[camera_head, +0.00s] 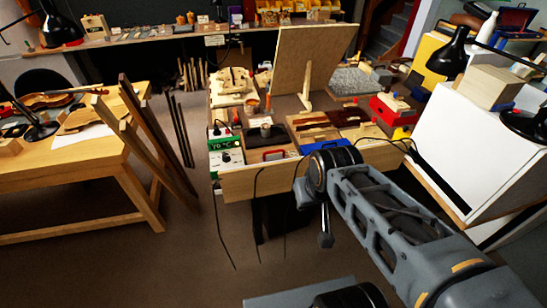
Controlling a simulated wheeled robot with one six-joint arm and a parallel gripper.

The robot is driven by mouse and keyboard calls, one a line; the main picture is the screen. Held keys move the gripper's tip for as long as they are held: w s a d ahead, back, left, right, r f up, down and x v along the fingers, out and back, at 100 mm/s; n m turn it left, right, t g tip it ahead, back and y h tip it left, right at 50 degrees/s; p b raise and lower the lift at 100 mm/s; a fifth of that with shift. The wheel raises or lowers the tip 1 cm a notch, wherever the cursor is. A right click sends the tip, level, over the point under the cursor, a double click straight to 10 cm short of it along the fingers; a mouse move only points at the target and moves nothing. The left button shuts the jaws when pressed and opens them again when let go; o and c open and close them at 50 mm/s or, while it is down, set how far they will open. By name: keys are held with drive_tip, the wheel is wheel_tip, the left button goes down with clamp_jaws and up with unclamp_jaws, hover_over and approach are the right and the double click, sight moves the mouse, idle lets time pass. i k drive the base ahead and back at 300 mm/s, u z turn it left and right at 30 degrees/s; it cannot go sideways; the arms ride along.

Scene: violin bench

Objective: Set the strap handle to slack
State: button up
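A small red handle-like loop (273,154) shows at the front of the workbench (250,185), right of a green-and-white control box (226,150). It may be the strap handle, but it is too small to tell its setting or whether a strap hangs loose. My arm reaches in from the lower right, and its dark joint stands in front of the bench's right front. A dark part of my arm hangs down below that joint, possibly my gripper (326,239). No separate fingers can be made out, and nothing is visibly held there.
A blue item (325,146) lies partly behind my arm's joint. An upright board (305,60) stands at the bench's back. Leaning wooden bars (150,150) and a wooden table (70,165) are at left. A white cabinet (480,140) is at right.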

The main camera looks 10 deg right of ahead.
sight(265, 158)
drive_tip(key=z, duration=0.1)
drive_tip(key=i, duration=1.1)
drive_tip(key=u, duration=0.55)
